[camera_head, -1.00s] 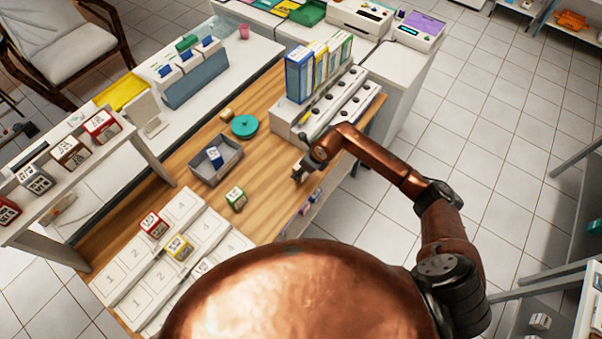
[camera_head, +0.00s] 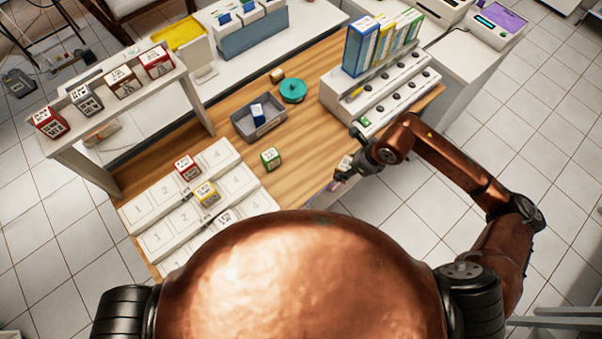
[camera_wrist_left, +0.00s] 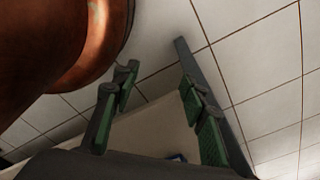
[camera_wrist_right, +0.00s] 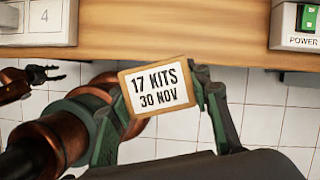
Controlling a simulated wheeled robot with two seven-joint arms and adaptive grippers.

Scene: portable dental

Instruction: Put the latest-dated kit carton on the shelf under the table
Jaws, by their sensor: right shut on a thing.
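My right gripper (camera_head: 343,174) is shut on a tan-edged carton (camera_wrist_right: 158,88). In the right wrist view its white label reads "17 KITS 30 NOV". The carton is held just off the table's front edge (camera_wrist_right: 180,53), with floor tiles behind it. In the head view the carton (camera_head: 346,162) is small and partly covered by the gripper. My left gripper (camera_wrist_left: 160,103) is open and empty in the left wrist view, and out of the head view. A green carton (camera_head: 271,159) stands on the wooden table (camera_head: 312,133). The shelf under the table is mostly hidden.
Red (camera_head: 187,167) and yellow (camera_head: 206,193) cartons sit on numbered steps (camera_head: 145,204). A blue carton (camera_head: 258,115) is in a grey tray (camera_head: 276,128). Several cartons stand on a raised rack (camera_head: 115,118) at left. A white knobbed console (camera_head: 345,100) stands near the gripper.

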